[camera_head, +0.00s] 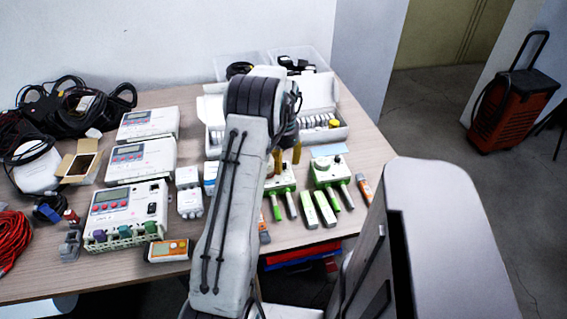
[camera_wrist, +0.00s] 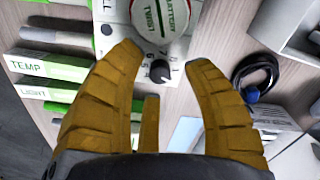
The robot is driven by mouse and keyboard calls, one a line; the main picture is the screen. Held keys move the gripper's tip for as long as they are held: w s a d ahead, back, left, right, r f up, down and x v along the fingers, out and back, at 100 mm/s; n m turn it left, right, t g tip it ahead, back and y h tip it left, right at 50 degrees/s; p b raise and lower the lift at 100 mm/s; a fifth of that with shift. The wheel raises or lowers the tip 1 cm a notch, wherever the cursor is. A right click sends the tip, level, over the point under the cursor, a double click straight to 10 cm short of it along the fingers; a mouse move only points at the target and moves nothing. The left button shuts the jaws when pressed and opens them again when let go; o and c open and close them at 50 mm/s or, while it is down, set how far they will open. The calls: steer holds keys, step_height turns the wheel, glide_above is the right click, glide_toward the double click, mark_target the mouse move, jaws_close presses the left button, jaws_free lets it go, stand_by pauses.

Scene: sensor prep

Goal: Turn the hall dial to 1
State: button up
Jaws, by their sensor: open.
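The hall dial (camera_wrist: 159,71) is a small black knob with a white mark in the wrist view. It sits on a white unit (camera_wrist: 113,27) lettered "…ALL", the rest of the word cut off. A round green-and-white "BATTERY TWIST" cap (camera_wrist: 160,14) is beside it.
A similar unit (camera_head: 334,172) stands to the right. TEMP (camera_wrist: 48,66) and LIGHT (camera_wrist: 50,92) sticks lie near the hall unit. An open white case (camera_head: 318,92) is behind. White meter boxes (camera_head: 143,158) and cables (camera_head: 75,105) fill the left side of the table.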

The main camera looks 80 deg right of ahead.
steer(key=shift+f, duration=0.4)
jaws_close()
stand_by(0.4)
